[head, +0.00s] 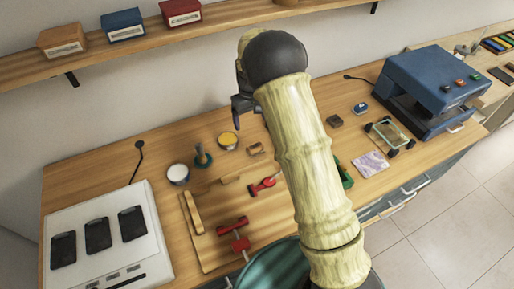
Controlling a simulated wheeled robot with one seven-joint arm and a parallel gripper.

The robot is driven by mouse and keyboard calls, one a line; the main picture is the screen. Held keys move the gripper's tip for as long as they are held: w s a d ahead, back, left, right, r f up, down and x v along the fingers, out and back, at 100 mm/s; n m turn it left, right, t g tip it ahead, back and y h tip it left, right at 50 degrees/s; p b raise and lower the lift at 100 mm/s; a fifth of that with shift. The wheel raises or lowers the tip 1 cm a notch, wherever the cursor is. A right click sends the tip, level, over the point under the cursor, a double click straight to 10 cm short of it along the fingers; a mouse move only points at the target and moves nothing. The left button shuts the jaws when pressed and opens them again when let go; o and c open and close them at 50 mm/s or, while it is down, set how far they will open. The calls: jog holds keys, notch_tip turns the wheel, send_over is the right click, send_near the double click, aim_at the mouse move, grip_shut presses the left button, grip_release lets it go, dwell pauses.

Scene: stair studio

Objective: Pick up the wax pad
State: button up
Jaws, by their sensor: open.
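I cannot tell for sure which small item is the wax pad. A flat, pale purple marbled square (371,164) lies on the wooden bench right of my arm. A small dark brown block (335,121) and a small blue item (361,107) lie farther back. A round white-sided tin with a yellow top (228,141) sits left of my arm. My gripper (240,114) is open and appears raised over the back of the bench, partly hidden behind my own wrist. I see nothing between its jaws. My arm hides a strip of the bench.
A white panel unit (103,250) is left, a blue machine (430,90) right. A small wheeled glass-topped frame (388,134) stands near it. A shelf (110,67) overhangs the back.

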jog(key=p, duration=0.3)
send_near(255, 145)
notch_tip(255, 145, down, 5)
jog(key=shift+s+a+f, duration=0.15)
jog(key=shift+f, duration=0.1)
jog(key=f+p, duration=0.3)
jog(key=f, duration=0.1)
jog(key=shift+d, duration=0.25)
jog(key=shift+f, duration=0.5)
jog(key=c, duration=1.1)
